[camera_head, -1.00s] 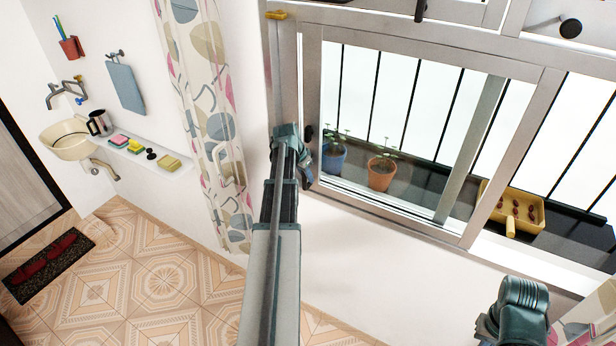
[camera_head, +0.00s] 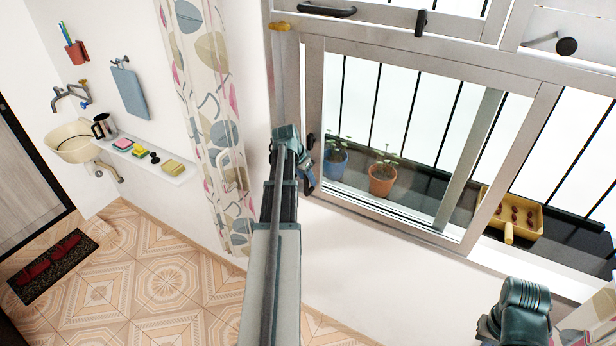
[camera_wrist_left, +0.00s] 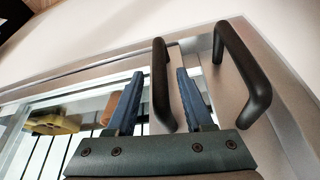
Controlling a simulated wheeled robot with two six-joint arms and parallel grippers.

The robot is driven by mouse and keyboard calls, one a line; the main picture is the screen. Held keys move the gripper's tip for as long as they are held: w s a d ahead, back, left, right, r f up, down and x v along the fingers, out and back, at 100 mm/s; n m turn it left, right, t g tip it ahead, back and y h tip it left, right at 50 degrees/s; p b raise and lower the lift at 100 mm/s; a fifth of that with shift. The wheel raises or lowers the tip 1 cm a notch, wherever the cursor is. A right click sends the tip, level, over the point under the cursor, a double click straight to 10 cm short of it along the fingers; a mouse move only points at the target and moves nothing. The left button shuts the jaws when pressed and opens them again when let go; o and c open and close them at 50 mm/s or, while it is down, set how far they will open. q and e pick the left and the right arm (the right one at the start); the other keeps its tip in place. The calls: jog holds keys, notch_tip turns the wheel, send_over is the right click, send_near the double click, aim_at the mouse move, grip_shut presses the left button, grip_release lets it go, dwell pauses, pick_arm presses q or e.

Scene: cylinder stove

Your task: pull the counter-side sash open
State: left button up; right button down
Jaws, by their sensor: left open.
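The window sash (camera_head: 510,160) has a pale metal frame around glass. A small dark handle (camera_head: 310,141) sits on its left stile in the head view. My left gripper (camera_head: 308,182) is at that stile, partly hidden by my own arm. In the left wrist view, my left gripper (camera_wrist_left: 160,74) is open, with its blue fingers apart. A black bar handle (camera_wrist_left: 159,85) shows between the fingers; whether they touch it I cannot tell. A second black handle (camera_wrist_left: 243,75) stands to the right, outside the fingers. My right gripper is out of view; only part of that arm shows.
Two potted plants (camera_head: 382,178) and a yellow tray (camera_head: 525,215) stand on the dark ledge outside, before black bars. A patterned curtain (camera_head: 210,120) hangs left of my left arm. A sink (camera_head: 70,142) and shelf (camera_head: 150,160) are farther left. The tiled floor is mostly clear.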

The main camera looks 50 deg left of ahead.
pick_arm(q)
jog(key=p+v, duration=0.9)
jog(key=v, duration=0.1)
jog(key=shift+r, duration=0.4)
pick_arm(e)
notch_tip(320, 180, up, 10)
pick_arm(q)
jog(key=shift+s, duration=0.1)
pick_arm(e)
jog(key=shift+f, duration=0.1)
